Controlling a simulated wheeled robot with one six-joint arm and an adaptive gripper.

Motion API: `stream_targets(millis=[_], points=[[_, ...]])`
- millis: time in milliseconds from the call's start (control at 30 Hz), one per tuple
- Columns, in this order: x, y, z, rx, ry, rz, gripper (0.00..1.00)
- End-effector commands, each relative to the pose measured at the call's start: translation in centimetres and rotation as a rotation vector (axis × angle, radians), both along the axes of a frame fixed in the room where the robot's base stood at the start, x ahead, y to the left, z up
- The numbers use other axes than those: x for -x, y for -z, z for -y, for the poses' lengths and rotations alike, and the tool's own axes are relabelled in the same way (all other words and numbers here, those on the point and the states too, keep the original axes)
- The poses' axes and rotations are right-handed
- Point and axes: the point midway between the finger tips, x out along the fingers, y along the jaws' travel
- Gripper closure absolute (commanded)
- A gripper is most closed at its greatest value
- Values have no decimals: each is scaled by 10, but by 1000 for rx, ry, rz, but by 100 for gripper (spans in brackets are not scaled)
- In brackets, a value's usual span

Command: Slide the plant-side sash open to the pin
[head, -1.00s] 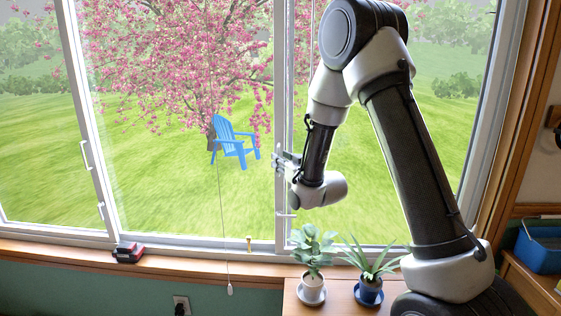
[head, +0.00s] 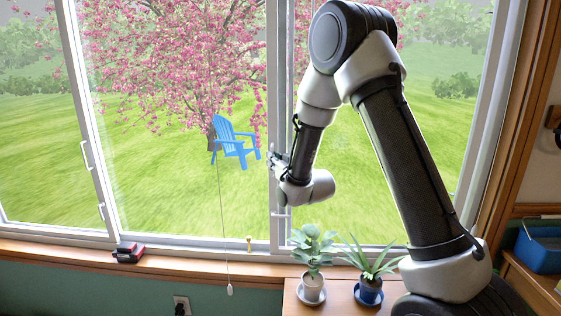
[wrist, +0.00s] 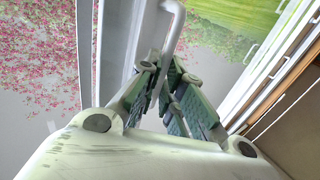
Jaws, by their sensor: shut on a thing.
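The plant-side sash is the right-hand window sash, with its white left stile (head: 273,90) standing upright near the middle of the window. My gripper (head: 275,161) is at this stile in the head view.
Two potted plants, one in a white pot (head: 312,288) and one in a blue pot (head: 369,290), stand on a wooden top below my arm. A pull cord (head: 229,289) hangs left of the pin. A red and black object (head: 127,252) lies on the sill (head: 70,257).

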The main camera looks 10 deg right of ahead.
Motion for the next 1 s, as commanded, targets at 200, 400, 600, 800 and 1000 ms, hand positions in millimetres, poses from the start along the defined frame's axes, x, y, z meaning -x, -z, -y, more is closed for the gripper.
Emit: stream_targets(millis=[200, 400, 600, 800, 1000], points=[[-17, -1, -55, 0, -10, 4, 100], [-22, -1, -71, -1, -6, 3, 100], [-22, -1, -71, -1, -5, 2, 100], [-22, -1, -71, -1, -5, 2, 70], [-22, -1, -71, -1, -5, 2, 70]])
